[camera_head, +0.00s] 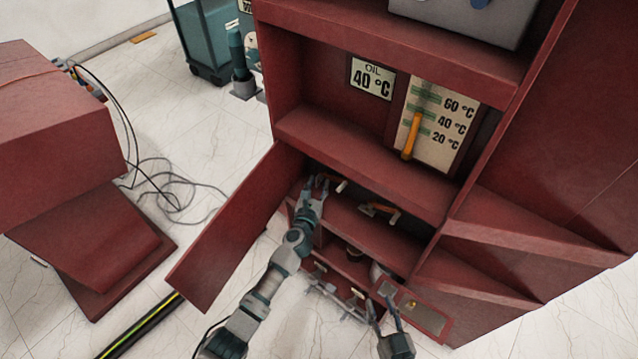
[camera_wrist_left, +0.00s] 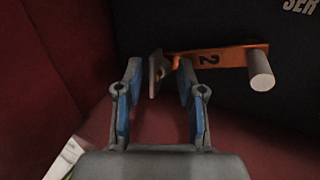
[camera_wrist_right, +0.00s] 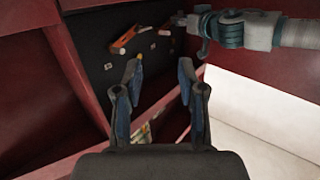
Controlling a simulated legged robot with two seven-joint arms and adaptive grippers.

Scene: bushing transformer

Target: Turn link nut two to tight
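The orange link (camera_wrist_left: 218,58) marked "2" lies on a dark panel in the left wrist view, with a pale cylindrical handle (camera_wrist_left: 261,75) at its right end. A small greyish nut (camera_wrist_left: 156,73) is at its left end. My left gripper (camera_wrist_left: 158,85) is open, with its two fingers on either side of the nut and visible gaps to it. In the head view my left gripper (camera_head: 316,187) reaches into the red cabinet beside the link's handle (camera_head: 342,186). My right gripper (camera_wrist_right: 161,75) is open and empty, low in front of the cabinet in the head view (camera_head: 384,312).
Another orange link (camera_head: 380,210) sits to the right on the panel. A red cabinet door (camera_head: 235,235) stands open at left, and a small red flap (camera_head: 412,308) is open at lower right. Cables (camera_head: 175,195) lie on the pale floor.

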